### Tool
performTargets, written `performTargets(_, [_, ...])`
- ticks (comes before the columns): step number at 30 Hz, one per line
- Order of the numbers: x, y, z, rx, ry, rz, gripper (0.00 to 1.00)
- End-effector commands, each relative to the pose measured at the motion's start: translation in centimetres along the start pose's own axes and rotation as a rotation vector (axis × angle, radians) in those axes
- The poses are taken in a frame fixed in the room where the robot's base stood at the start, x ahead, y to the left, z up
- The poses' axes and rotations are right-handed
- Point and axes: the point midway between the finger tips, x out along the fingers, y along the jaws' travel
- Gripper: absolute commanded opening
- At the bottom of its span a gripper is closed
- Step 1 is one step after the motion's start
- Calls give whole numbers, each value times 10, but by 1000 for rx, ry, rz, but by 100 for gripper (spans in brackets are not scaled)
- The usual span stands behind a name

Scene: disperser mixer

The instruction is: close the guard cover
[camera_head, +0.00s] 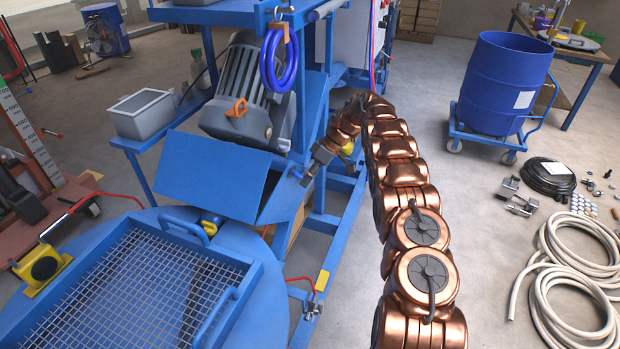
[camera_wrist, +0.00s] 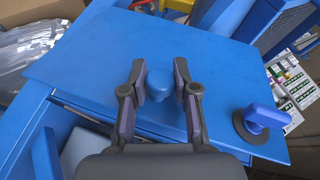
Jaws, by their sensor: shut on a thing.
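The guard cover (camera_head: 212,172) is a blue sheet-metal panel below the grey motor in the head view. It is tilted, with a dark gap along its right side. In the wrist view the blue panel (camera_wrist: 100,65) fills the middle. My gripper (camera_head: 306,179) is at the right side of the cover in the head view. In the wrist view my gripper (camera_wrist: 160,85) has its two dark fingers on either side of a blue knob (camera_wrist: 158,80) and is shut on it. The contact is too small to make out in the head view.
A blue lever handle (camera_wrist: 258,116) stands right of the knob. A blue-framed mesh grid (camera_head: 135,285) lies in front of the cover. The grey motor (camera_head: 248,95) and a hanging blue hose coil (camera_head: 279,62) are close behind. Floor is open toward the blue drum (camera_head: 500,85).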

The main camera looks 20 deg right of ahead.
Motion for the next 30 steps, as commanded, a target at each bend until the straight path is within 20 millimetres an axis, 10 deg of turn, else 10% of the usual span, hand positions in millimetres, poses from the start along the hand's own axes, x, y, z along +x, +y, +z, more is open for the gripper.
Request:
performTargets(12, [3,-2,1,0,-8,-9,0])
performTargets(13, [3,-2,1,1,-8,-10,30])
performTargets(16, [3,-2,1,0,-8,-9,40])
performTargets(30, [-9,-6,-6,-3,-6,-3,40])
